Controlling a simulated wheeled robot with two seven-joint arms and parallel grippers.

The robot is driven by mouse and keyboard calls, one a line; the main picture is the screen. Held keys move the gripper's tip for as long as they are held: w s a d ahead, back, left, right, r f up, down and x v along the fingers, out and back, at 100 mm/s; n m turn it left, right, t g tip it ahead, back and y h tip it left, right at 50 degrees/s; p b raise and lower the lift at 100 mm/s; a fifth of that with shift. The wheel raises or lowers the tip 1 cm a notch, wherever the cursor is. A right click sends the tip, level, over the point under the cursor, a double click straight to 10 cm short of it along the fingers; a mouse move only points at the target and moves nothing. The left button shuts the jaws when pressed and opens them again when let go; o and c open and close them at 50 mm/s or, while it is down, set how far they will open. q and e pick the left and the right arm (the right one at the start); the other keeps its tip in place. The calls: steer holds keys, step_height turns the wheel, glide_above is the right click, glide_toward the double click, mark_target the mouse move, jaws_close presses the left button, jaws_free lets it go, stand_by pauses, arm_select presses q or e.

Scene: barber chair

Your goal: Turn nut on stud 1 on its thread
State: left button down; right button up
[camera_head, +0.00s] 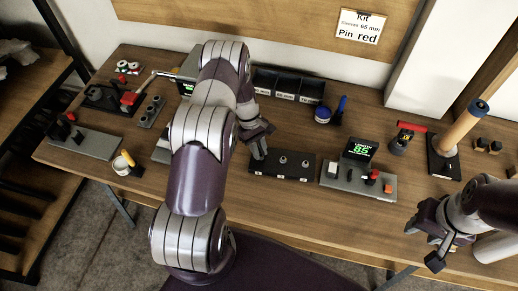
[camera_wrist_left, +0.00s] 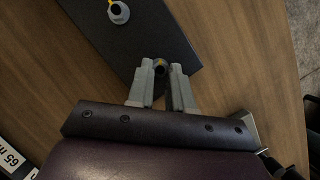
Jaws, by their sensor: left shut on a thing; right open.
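The black stud block (camera_head: 268,176) lies near the table's front edge, at the middle of the head view. Two grey nuts show on its middle stud (camera_head: 283,160) and right stud (camera_head: 305,164). My left gripper (camera_head: 259,153) is over the block's left end, where stud 1 stands. My right gripper (camera_head: 428,243) is open and empty at the right.
A grey unit with a green display (camera_head: 360,150) stands right of the block. Black bins (camera_head: 288,84) are behind it. Bare tabletop lies between the block and the bins.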

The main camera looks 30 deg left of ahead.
arm_select(q)
steer(key=shift+w, duration=0.1)
stand_by(0.6)
steer(key=c, duration=1)
jaws_free()
steer(key=b+v, duration=0.2)
steer(key=v, duration=0.3)
steer(key=shift+w+a+r, duration=0.1)
steer(key=shift+a+r, duration=0.1)
steer(key=shift+a, duration=0.05)
steer(key=p+v, duration=0.6)
steer(key=v, duration=0.1)
steer(key=shift+r, duration=0.2)
steer(key=shift+f, duration=0.1)
